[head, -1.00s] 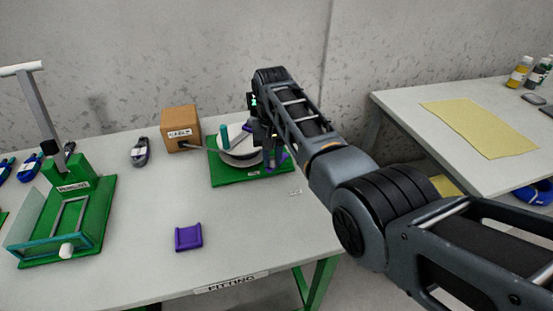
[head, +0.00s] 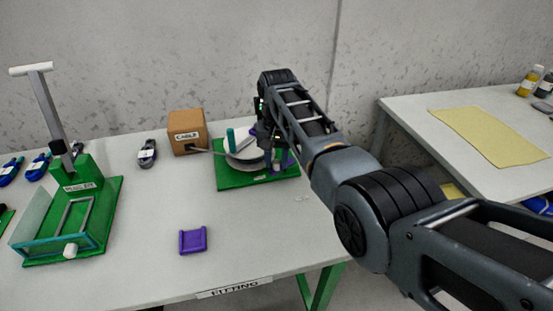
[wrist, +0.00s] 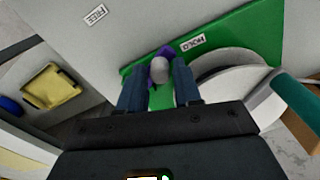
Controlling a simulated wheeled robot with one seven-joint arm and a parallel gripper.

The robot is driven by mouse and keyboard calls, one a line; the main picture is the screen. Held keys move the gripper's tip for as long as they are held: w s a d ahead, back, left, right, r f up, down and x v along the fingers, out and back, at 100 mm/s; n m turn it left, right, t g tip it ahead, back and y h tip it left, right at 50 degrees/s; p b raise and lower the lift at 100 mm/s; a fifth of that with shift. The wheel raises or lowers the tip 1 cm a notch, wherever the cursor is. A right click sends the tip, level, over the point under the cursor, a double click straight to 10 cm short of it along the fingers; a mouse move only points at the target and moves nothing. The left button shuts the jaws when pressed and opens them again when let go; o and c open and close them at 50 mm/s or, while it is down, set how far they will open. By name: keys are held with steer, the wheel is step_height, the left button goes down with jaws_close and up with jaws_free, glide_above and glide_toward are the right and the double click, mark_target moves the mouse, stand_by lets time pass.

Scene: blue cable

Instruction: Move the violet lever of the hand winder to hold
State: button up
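The hand winder stands on a green base (head: 232,181) at the back right of the table, with a pale round reel (head: 242,160) and a teal handle (head: 231,140). My gripper (head: 272,150) is low over the base's right side. In the wrist view its two fingers (wrist: 157,80) stand apart, on either side of the violet lever (wrist: 165,50) and its grey knob (wrist: 159,70). I see narrow gaps beside the knob, so the fingers look open around it. The HOLD label (wrist: 192,43) is on the green base, close to the lever. The FREE label (wrist: 96,15) lies farther left.
A cardboard cable box (head: 187,131) stands left of the winder, with a dark cable coil (head: 147,152) beside it. A violet block (head: 193,240) lies at the front. A green fixture (head: 105,205) stands at left. The table's middle is clear.

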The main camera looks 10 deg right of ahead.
mark_target(277, 161)
steer(key=shift+o, duration=1.2)
step_height(277, 161, up, 8)
steer(key=shift+f, duration=0.15)
steer(key=shift+c, duration=0.3)
